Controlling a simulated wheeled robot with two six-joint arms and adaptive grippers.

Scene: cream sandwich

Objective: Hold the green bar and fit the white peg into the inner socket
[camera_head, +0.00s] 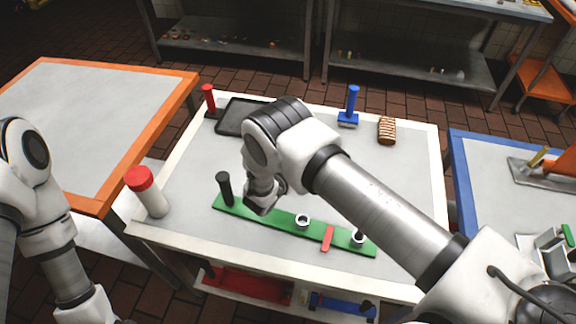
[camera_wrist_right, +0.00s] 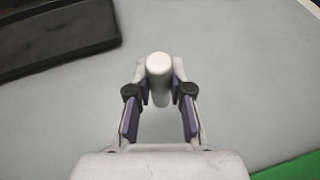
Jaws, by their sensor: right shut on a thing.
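The green bar (camera_head: 275,226) lies across the front of the white-topped table, with a black upright post (camera_head: 225,188) near its left end. Two ring-like sockets stand on it: a middle socket (camera_head: 302,221) and one near the right end (camera_head: 358,238). My right gripper (camera_wrist_right: 159,92) is shut on the white peg (camera_wrist_right: 159,72), whose rounded end faces the wrist camera. In the head view my right arm hides the peg. A green corner of the bar shows at lower right in the wrist view. My left gripper is out of view.
A red piece (camera_head: 327,238) lies across the bar between the sockets. A red-capped white bottle (camera_head: 148,192) stands at left. A dark tray (camera_head: 232,117), blue-handled tool (camera_head: 348,107) and striped brown block (camera_head: 387,130) are at the back.

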